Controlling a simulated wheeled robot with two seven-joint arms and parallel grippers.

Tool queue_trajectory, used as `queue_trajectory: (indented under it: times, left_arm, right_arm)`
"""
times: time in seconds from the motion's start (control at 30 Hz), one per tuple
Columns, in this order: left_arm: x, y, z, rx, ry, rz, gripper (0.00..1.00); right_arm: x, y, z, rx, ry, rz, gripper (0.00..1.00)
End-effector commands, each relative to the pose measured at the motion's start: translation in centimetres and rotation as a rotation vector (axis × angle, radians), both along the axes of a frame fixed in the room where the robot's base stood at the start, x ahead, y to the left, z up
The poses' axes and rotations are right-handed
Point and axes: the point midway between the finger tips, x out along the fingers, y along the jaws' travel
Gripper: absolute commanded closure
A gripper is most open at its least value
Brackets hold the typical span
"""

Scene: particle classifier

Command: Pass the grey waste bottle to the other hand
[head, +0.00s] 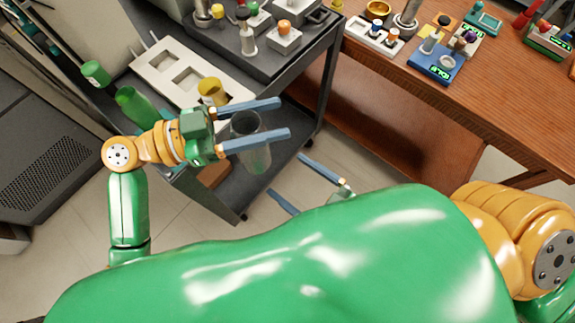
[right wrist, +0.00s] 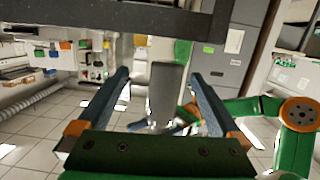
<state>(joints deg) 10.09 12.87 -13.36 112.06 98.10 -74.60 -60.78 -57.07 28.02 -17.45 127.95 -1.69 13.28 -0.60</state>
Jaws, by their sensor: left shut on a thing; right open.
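The grey waste bottle (head: 256,157) is a see-through grey cylinder, held off the floor beside the dark cart. My left gripper (head: 283,118) is shut on it, and its blue fingers reach past it to the right. My right gripper (head: 285,174) is open and empty, just below and to the right of the bottle. In the right wrist view, the bottle (right wrist: 166,90) appears in line with the gap between the open fingers of my right gripper (right wrist: 159,72). No contact with those fingers shows.
A dark cart (head: 300,75) with a white rack (head: 190,70), a yellow cup (head: 212,90) and other vessels stands behind my left gripper. A wooden table (head: 490,95) with small devices is at the right. A green bottle (head: 133,104) is at the left. Floor shows below the cart.

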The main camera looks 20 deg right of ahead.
Motion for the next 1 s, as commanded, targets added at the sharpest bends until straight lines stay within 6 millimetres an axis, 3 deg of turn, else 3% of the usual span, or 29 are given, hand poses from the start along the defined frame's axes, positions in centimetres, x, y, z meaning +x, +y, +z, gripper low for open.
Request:
queue_trajectory:
  times: [0.03, 0.1, 0.23, 0.47, 0.8, 1.0]
  left_arm:
    - [0.0, 0.0, 0.0, -0.001, 0.0, 0.0, 1.0]
    - [0.0, 0.0, 0.0, -0.001, 0.0, 0.0, 1.0]
    - [0.0, 0.0, 0.0, -0.001, 0.0, 0.0, 1.0]
    - [0.0, 0.0, 0.0, -0.001, 0.0, 0.0, 1.0]
    - [0.0, 0.0, 0.0, -0.001, 0.0, 0.0, 1.0]
    - [0.0, 0.0, 0.0, -0.001, 0.0, 0.0, 1.0]
  right_arm:
    - [-0.2, 0.6, 2.2, 0.036, -0.037, 0.017, 0.0]
    - [-0.4, 1.1, 4.9, 0.081, -0.083, 0.032, 0.0]
    - [-0.6, 1.6, 7.3, 0.123, -0.122, 0.044, 0.0]
    - [0.3, 2.2, 7.6, 0.129, -0.132, 0.043, 0.0]
    - [6.7, 6.8, 7.7, 0.131, -0.134, 0.043, 0.0]
    - [8.9, 8.4, 7.5, 0.127, -0.129, 0.044, 0.0]
